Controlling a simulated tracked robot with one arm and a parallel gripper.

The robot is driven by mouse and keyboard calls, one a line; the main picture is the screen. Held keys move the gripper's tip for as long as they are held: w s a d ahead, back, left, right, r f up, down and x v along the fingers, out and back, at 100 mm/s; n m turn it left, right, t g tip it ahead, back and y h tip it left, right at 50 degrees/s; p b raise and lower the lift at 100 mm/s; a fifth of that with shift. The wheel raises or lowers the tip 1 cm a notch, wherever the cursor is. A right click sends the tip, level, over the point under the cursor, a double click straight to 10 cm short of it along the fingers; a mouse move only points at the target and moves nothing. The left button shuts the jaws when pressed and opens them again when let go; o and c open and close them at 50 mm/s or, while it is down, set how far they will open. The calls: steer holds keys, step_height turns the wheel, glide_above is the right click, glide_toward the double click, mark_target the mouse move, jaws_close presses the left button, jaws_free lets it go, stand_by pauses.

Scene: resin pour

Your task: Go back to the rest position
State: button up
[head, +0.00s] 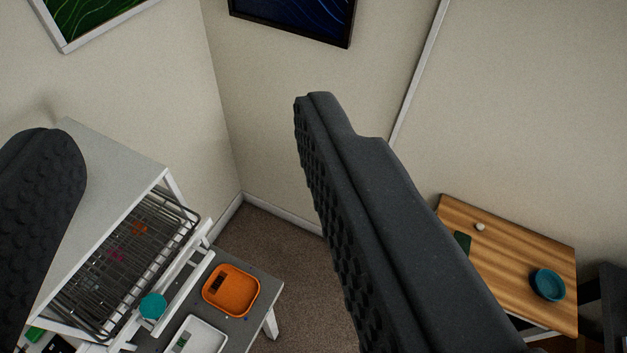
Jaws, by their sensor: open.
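My gripper (190,130) is open, with one dark padded finger at the left edge and the other across the middle right. The gap between the fingers is wide and empty. The gripper is high in the air, in front of a room corner with beige walls, apart from the furniture below. The large fingers hide parts of the cabinet on the left and of the wooden table on the right.
A white cabinet (120,165) with a wire rack (125,270) stands lower left. Beside it, a grey table (262,285) bears an orange tray (231,290), a white tray (203,337) and a teal round item (152,306). A wooden table (505,250) at right holds a teal bowl (547,285).

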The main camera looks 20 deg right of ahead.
stand_by(0.3)
step_height(320, 180, down, 9)
steer(key=b, duration=0.8)
steer(key=shift+r+b, duration=0.15)
steer(key=shift+b, duration=0.2)
